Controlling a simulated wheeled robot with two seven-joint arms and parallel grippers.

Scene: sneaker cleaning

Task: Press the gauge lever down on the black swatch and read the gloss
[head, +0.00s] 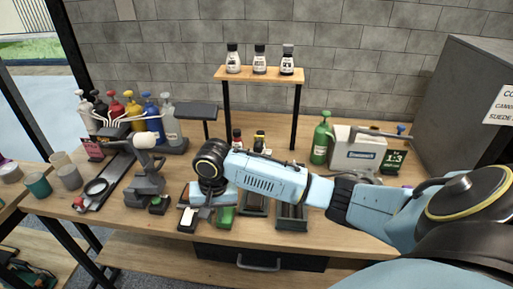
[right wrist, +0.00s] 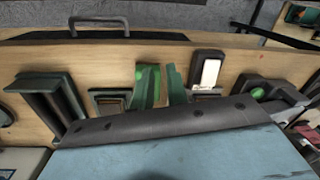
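A dark grey device with an upright post and a pale round head (head: 146,141), which looks like the gauge, stands left of my right gripper. A small black block with a green spot (head: 157,204) is at its front; in the right wrist view a green spot (right wrist: 257,93) shows on a dark grey body. A white card (head: 187,219) lies by a black piece; it also shows in the right wrist view (right wrist: 210,72). I cannot tell which piece is the black swatch. My left gripper is out of view.
A green block (head: 226,216) and dark trays (head: 292,224) lie near the bench's front edge, above a drawer handle (head: 258,266). Coloured bottles (head: 134,110) stand at the back left. A raised shelf (head: 260,75) holds 3 bottles. A green spray bottle (head: 321,142) is at right.

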